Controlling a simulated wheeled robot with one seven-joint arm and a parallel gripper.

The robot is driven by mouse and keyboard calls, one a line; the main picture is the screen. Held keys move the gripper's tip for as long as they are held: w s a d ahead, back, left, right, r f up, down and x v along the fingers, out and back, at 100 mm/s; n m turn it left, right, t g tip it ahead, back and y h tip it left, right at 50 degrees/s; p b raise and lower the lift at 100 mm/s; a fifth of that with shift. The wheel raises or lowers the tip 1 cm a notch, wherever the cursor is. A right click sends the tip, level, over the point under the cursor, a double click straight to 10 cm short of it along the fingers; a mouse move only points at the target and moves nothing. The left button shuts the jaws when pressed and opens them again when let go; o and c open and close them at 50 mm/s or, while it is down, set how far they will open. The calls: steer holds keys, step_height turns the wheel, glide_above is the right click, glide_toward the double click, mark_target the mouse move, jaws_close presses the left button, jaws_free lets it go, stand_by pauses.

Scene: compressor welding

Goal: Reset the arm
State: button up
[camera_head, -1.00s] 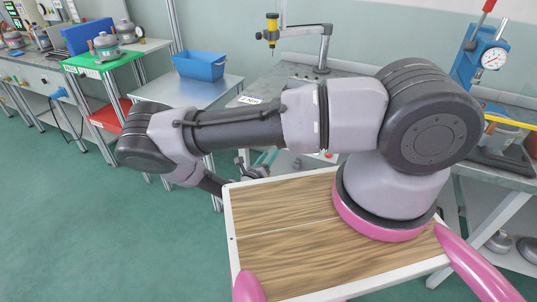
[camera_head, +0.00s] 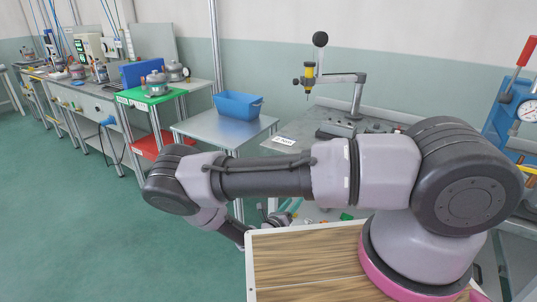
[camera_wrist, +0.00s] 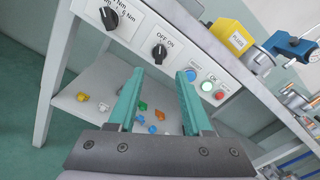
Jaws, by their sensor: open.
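My arm stretches leftward across the camera head view, its base on the wood-topped platform. In the wrist view my gripper (camera_wrist: 160,85) shows two green fingers standing apart with nothing between them. The fingers point toward a workbench with a grey control panel (camera_wrist: 150,35), which carries black knobs and lit buttons. In the camera head view the gripper end is mostly hidden behind my arm.
A shelf (camera_wrist: 75,103) below the panel holds several small coloured parts. A blue bin (camera_head: 238,105) stands on a metal table (camera_head: 215,128). A green-topped stand (camera_head: 152,97) holds compressors. A blue press (camera_head: 515,105) stands at right. Green floor at left is clear.

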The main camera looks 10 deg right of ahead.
steer(key=s+d+r+m+g+y, duration=0.2)
steer(key=r+m+g, duration=0.5)
steer(key=r+m, duration=0.7)
steer(key=s+d+r+m+g+y, duration=0.25)
steer(key=r+m+g, duration=0.7)
steer(key=r, duration=0.75)
steer(key=s+d+r+m+t+y, duration=0.1)
steer(key=s+r+m+t+y, duration=0.3)
steer(key=r, duration=0.9)
steer(key=s+d+r+m+t+y, duration=0.1)
steer(key=s+r+m+t+y, duration=0.4)
steer(key=s+r+m, duration=0.5)
step_height(320, 180, up, 3)
steer(key=shift+s+d+f+m+t, duration=0.1)
steer(key=shift+s+d+m+t, duration=0.05)
steer(key=shift+d+m+t, duration=0.35)
steer(key=shift+a, duration=0.1)
